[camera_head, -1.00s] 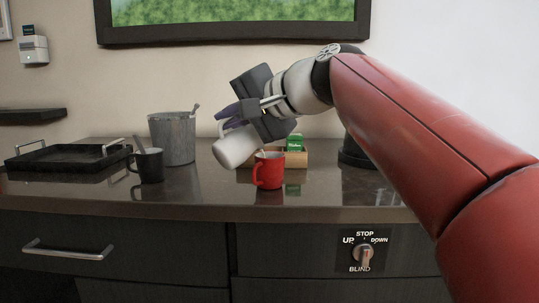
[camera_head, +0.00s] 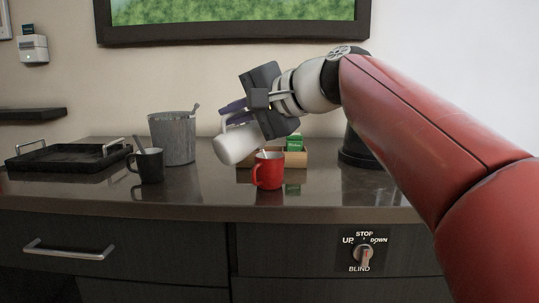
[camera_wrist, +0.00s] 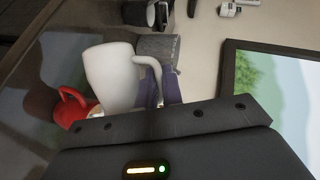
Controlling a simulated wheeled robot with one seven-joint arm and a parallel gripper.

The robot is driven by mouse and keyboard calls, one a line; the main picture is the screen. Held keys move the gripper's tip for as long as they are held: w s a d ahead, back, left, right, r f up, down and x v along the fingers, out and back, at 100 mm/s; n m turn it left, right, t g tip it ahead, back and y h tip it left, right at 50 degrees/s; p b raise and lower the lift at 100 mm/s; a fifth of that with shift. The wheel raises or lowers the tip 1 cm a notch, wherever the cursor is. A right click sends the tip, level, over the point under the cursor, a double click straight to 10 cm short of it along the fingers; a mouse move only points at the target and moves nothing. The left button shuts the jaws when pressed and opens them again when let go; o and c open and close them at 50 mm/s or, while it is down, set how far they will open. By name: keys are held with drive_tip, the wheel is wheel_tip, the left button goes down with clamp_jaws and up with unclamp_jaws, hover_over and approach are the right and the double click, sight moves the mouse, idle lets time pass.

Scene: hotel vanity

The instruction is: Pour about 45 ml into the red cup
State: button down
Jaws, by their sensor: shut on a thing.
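The red cup (camera_head: 268,172) stands upright on the counter, with a thin light stick or handle showing at its rim. It also shows in the wrist view (camera_wrist: 70,108), partly behind the white vessel. My gripper (camera_head: 243,112) is shut on the white pitcher (camera_head: 237,145), whose handle side is at the purple-tipped fingers. The pitcher is tilted above and slightly left of the red cup. In the wrist view the pitcher (camera_wrist: 108,78) overlaps the view towards the cup. I cannot see any stream of liquid, nor the levels inside.
A black mug (camera_head: 150,167) with a spoon and a grey bucket (camera_head: 173,138) stand to the left. A black tray (camera_head: 60,160) lies farther left. A wooden box with green packets (camera_head: 295,146) is behind the red cup. The counter front right is clear.

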sight(221, 136)
drive_tip(key=shift+w+d+r+m+y+p, duration=0.2)
drive_tip(key=shift+w+d+r+m+p, duration=0.1)
drive_tip(key=shift+w+d, duration=0.15)
drive_tip(key=shift+w+d+r+m+y+p, duration=0.2)
drive_tip(key=shift+w+d+m, duration=0.1)
drive_tip(key=shift+d, duration=0.15)
idle(0.3)
